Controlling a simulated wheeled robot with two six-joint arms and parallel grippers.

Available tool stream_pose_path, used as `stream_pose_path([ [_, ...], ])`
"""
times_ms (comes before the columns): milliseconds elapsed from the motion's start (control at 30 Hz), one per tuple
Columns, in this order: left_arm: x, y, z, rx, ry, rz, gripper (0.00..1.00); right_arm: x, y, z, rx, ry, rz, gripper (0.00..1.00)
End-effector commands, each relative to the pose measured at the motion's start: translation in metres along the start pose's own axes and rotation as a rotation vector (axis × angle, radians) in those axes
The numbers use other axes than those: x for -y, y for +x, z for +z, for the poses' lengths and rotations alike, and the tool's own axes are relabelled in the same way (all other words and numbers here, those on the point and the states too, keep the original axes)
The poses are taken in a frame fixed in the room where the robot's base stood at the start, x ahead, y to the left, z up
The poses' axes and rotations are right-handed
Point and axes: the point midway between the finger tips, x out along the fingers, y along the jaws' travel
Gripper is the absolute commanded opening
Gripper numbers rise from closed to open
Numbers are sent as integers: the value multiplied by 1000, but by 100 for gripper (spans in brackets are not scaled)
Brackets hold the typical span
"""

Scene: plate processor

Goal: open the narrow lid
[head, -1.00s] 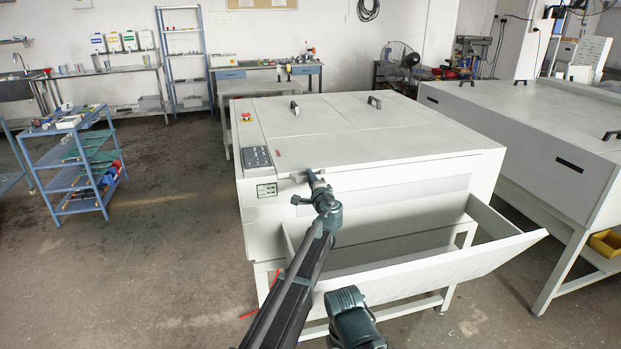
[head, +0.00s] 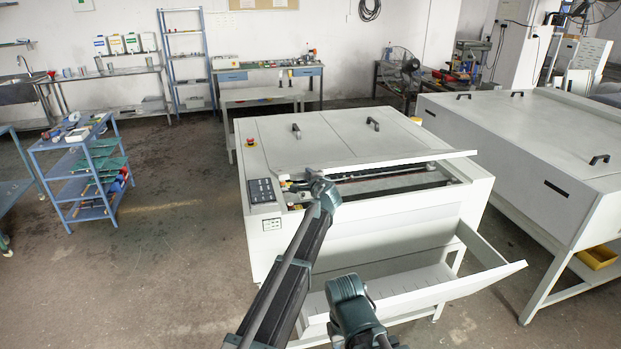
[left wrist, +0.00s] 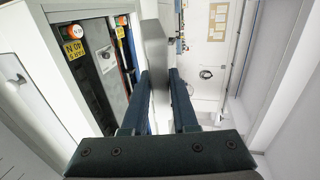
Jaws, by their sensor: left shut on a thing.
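The narrow lid (head: 395,158) on top of the white plate processor (head: 400,225) is partly raised. Its front edge is tilted up, and a dark slot with parts inside (head: 385,184) shows beneath it. My left gripper (head: 320,184) is at the lid's front left corner. In the left wrist view the two fingers (left wrist: 160,78) are shut on a thin grey piece of the lid (left wrist: 154,45), with the open interior to the left. The hold is partly hidden by the wrist in the head view.
A control panel (head: 262,191) and a red stop button (head: 250,141) are on the processor's left side. A tilted tray (head: 440,290) sticks out at its front. Another white machine (head: 530,130) stands at right, a blue cart (head: 85,165) at left. Floor between cart and processor is clear.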

Motion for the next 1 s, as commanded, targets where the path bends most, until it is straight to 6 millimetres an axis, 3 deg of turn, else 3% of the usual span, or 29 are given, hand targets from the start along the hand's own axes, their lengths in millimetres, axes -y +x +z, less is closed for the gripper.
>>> stream_pose_path([
  [33, 17, 1, 0, 0, 1, -1, 0, -2, -16, 1, 0, 2, 0, 50],
  [100, 28, 3, -1, 0, 1, -1, 0, -2, -26, 2, 0, 4, -1, 50],
  [400, 60, 13, 0, -1, 0, -2, 0, -5, -54, 3, 0, 10, -2, 50],
  [1000, 70, 17, 0, -1, 0, -2, 0, -6, -63, 4, 0, 12, -2, 50],
])
